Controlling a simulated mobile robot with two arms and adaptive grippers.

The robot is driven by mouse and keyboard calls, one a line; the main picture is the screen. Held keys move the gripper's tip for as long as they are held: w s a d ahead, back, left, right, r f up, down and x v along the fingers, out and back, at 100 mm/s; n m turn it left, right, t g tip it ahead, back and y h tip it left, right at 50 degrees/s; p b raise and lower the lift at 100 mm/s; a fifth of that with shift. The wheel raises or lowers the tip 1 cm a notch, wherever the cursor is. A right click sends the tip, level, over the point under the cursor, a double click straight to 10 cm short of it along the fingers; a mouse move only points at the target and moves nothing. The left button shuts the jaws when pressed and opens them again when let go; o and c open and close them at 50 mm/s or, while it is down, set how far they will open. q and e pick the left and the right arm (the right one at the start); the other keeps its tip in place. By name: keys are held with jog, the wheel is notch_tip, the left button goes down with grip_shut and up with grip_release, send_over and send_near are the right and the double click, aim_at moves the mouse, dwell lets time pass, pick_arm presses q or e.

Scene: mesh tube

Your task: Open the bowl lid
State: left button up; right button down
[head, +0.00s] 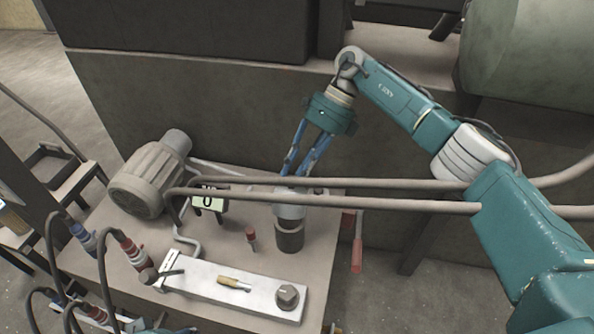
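A dark cylindrical bowl (289,238) with a light grey lid (289,211) on top stands upright near the right edge of the bench. The lid sits on the bowl, partly hidden behind a pipe. My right gripper (296,172) comes down from above with two blue fingers spread apart. Its fingertips are just above the lid in the picture, close to the upper pipe. I cannot tell whether they touch anything. No object shows between the fingers. My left gripper is not in view.
A motor (150,178) and a small display (208,201) stand left. A white panel (215,279) with a knob (288,297) is in front. A red-handled lever (357,255) hangs right.

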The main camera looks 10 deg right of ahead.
pick_arm(q)
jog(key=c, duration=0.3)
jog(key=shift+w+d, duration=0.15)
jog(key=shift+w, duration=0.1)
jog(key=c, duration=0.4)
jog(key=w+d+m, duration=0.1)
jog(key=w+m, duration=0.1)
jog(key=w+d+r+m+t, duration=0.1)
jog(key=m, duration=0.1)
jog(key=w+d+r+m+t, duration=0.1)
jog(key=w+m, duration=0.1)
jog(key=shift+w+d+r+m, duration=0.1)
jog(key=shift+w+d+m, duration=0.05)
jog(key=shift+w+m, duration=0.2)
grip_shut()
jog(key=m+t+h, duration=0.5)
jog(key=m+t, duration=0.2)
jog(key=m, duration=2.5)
send_near(288, 218)
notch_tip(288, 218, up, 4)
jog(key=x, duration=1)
